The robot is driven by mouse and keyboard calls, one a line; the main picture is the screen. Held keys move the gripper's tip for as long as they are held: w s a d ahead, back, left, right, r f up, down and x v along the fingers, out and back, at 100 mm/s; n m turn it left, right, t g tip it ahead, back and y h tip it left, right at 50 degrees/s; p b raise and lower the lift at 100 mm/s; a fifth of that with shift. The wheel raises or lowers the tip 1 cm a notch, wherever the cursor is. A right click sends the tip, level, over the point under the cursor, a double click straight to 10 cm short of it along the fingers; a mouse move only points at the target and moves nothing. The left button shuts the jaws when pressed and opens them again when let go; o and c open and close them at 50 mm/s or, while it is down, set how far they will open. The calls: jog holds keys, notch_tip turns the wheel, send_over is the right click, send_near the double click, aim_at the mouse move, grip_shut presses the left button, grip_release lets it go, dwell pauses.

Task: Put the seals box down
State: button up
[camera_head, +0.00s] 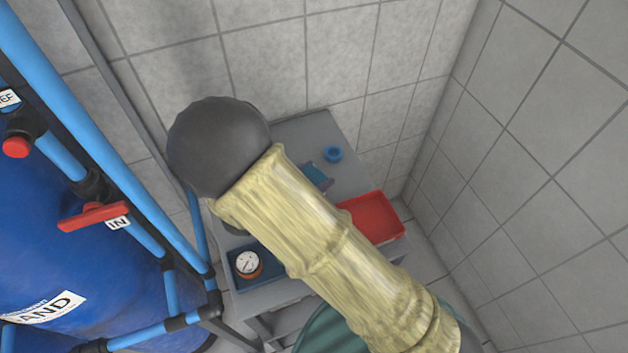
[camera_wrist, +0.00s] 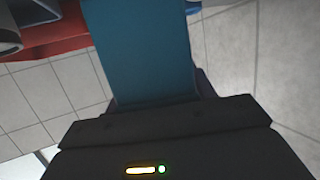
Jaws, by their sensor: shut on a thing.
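The seals box, a plain teal-blue block (camera_wrist: 140,50), fills the upper middle of the wrist view. My gripper (camera_wrist: 155,102) is shut on it, its dark body along the bottom of that view. In the head view my arm hides most of the gripper; a small teal patch (camera_head: 317,172) beside the arm, over the grey bench (camera_head: 318,135), looks like the box. I cannot tell whether the box touches the bench.
A red tray (camera_head: 374,216) is on the bench's right side, and a small blue ring (camera_head: 333,154) is behind the teal patch. A gauge (camera_head: 248,263) sits in a dark blue tray at front left. Blue pipes (camera_head: 135,222) and a blue tank (camera_head: 60,250) stand left; tiled walls close the right and back.

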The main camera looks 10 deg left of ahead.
jog(key=shift+f, duration=1.25)
jog(key=shift+f, duration=0.2)
jog(key=o, duration=1.2)
jog(key=shift+c, duration=0.2)
jog(key=shift+r, duration=0.1)
jog(key=shift+r, duration=0.15)
jog(key=v, duration=0.7)
jog(key=shift+s+a+b, duration=0.2)
jog(key=shift+b, duration=0.2)
jog(key=shift+r, duration=0.1)
